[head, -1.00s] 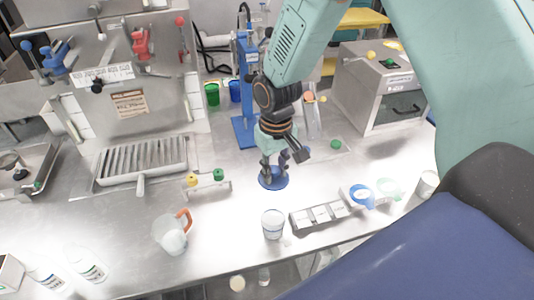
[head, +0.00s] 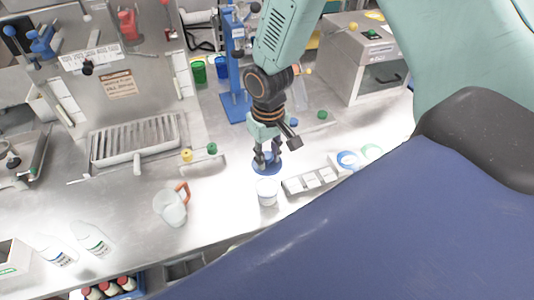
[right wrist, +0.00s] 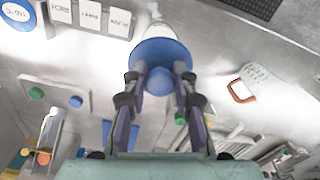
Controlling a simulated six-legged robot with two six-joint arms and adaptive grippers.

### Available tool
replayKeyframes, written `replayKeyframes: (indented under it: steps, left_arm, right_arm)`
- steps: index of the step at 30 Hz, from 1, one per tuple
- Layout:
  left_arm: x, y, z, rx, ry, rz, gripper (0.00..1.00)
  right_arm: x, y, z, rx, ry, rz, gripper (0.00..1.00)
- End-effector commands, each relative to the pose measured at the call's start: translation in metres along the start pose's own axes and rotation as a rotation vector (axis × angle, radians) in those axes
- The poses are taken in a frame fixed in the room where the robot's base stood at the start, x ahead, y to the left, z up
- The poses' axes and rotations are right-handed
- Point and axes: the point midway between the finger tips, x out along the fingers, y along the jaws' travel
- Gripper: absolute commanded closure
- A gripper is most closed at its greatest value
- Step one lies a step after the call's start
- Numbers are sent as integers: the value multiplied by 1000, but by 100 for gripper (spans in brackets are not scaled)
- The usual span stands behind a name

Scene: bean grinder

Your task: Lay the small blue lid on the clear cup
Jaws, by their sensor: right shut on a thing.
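The small blue lid (head: 264,169) is a round disc with a knob. My right gripper (head: 267,157) is shut on its knob from above. In the right wrist view the lid (right wrist: 160,50) lies flat across the fingers, the knob between the fingertips (right wrist: 158,82). The clear cup (head: 267,192) stands on the steel counter just in front of the lid, toward me. In the right wrist view the cup (right wrist: 152,18) shows partly behind the lid, which hides some of it. I cannot tell the exact height gap between them. My left gripper is not in view.
A grey labelled block (head: 309,181) stands just right of the cup. A jug with an orange handle (head: 171,206) stands to the left. A blue stand (head: 235,107) rises behind the gripper. Bare counter (head: 225,195) lies between jug and cup.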

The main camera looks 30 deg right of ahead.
Motion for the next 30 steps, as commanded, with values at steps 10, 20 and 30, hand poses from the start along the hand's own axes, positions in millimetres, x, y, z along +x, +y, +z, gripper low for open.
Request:
replayKeyframes:
  steps: [10,20,30]
  left_arm:
    - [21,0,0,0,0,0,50]
    - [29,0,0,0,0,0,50]
    - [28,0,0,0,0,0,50]
  right_arm:
    - [34,-1,0,0,1,0,92]
    - [50,-2,1,-1,1,1,92]
    - [49,-2,0,0,1,0,92]
